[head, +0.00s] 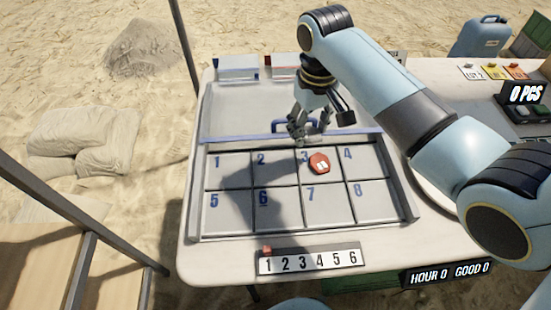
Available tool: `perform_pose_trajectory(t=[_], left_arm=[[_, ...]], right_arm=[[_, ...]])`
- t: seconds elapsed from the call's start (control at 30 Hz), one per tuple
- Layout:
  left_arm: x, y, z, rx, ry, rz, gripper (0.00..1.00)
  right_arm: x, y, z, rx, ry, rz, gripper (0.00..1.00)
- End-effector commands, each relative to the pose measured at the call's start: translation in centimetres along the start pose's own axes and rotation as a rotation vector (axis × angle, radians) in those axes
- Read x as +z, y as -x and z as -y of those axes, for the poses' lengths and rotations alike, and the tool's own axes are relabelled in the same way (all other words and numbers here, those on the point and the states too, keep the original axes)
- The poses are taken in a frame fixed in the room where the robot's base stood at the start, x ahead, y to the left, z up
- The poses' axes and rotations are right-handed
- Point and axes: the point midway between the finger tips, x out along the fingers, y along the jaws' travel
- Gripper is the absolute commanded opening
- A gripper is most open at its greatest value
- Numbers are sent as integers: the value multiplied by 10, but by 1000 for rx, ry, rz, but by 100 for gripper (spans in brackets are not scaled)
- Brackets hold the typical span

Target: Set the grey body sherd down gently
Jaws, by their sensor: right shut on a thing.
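My right gripper (301,138) points down over the back edge of the numbered tray (229,237), just behind compartments 2 and 3. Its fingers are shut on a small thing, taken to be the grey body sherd. The sherd is hard to tell apart from the grey fingers, and I cannot tell whether it touches anything below. A red piece (319,163) with a white mark lies in compartment 3, in front of the fingers and to the right. My left gripper is not in view.
Compartments 1, 2 and 4 to 8 look empty, though my arm's shadow covers some. A strip numbered 1 to 6 (309,261) lies at the table's front. Small boxes (238,68) stand at the back.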

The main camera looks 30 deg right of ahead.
Motion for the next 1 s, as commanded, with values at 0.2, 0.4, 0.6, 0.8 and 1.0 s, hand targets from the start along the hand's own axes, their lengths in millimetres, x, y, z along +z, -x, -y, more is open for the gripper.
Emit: perform_pose_trajectory(t=[0.2,0.4,0.6,0.8,1.0], left_arm=[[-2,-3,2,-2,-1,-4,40],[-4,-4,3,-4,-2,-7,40],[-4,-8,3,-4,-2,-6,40],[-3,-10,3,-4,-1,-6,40],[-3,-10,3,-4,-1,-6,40]], right_arm=[[-9,-31,53,-4,3,2,24],[-13,-44,73,0,2,1,24],[-12,-71,74,1,3,3,24],[-13,-86,74,1,3,0,24],[-13,-85,74,0,3,0,24]])
